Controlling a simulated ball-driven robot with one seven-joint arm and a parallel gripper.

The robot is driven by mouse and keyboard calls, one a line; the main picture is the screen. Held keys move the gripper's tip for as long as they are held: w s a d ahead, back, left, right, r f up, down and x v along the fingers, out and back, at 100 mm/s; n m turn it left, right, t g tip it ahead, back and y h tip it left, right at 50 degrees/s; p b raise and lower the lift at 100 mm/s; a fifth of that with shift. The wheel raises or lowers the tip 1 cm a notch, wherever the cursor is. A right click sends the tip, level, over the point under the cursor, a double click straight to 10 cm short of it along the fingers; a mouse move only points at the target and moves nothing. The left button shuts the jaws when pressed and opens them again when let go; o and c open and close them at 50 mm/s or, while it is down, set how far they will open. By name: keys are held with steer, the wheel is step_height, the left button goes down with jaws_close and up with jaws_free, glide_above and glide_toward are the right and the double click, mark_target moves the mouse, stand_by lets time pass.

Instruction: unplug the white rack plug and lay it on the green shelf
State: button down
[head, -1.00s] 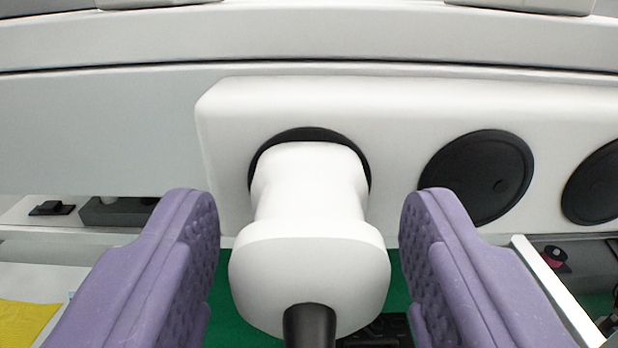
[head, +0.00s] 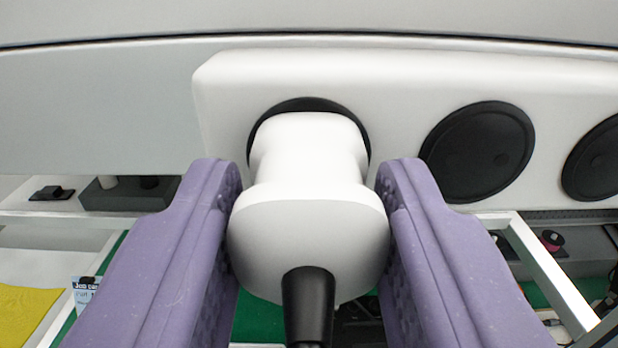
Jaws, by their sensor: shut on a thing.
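The white rack plug (head: 306,215) sits in the left round socket of a white socket strip (head: 400,75), with part of the black socket rim showing around its far end. A black cable (head: 308,300) leaves its near end. My gripper (head: 307,225) has purple padded fingers, one on each side of the plug, and is shut on its wide body. A green surface (head: 262,318), perhaps the green shelf, shows below behind the plug; most of it is hidden by the plug and fingers.
Two black round sockets (head: 477,152) are to the right on the strip. At lower left are a yellow cloth (head: 25,315), a small printed card (head: 85,290) and a grey block (head: 128,193).

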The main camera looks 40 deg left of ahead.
mark_target(311, 285)
steer(key=shift+f, duration=0.1)
steer(key=shift+p+v, duration=0.95)
steer(key=shift+v, duration=1.6)
steer(key=w+d+f+m+h+b, duration=0.1)
steer(key=w+f+b, duration=0.3)
steer(key=f, duration=0.6)
steer(key=w+d+f+t+h+b, duration=0.1)
steer(key=w+f+b, duration=0.25)
steer(key=f, duration=0.65)
steer(key=w+f+m+h+b, duration=0.1)
steer(key=w+f+b, duration=0.3)
steer(key=f, duration=0.6)
steer(key=d+f+m+t+h+b, duration=0.1)
steer(key=d+f, duration=0.6)
steer(key=f, duration=0.8)
steer(key=d+f+m+t+h+b, duration=0.1)
steer(key=d+f+m+h+b, duration=0.3)
steer(key=f, duration=1.2)
steer(key=d+h+b, duration=0.2)
steer(key=d+b, duration=0.1)
steer(key=shift+s+h+b, duration=0.2)
steer(key=shift+h+b, duration=0.1)
steer(key=shift+b, duration=0.05)
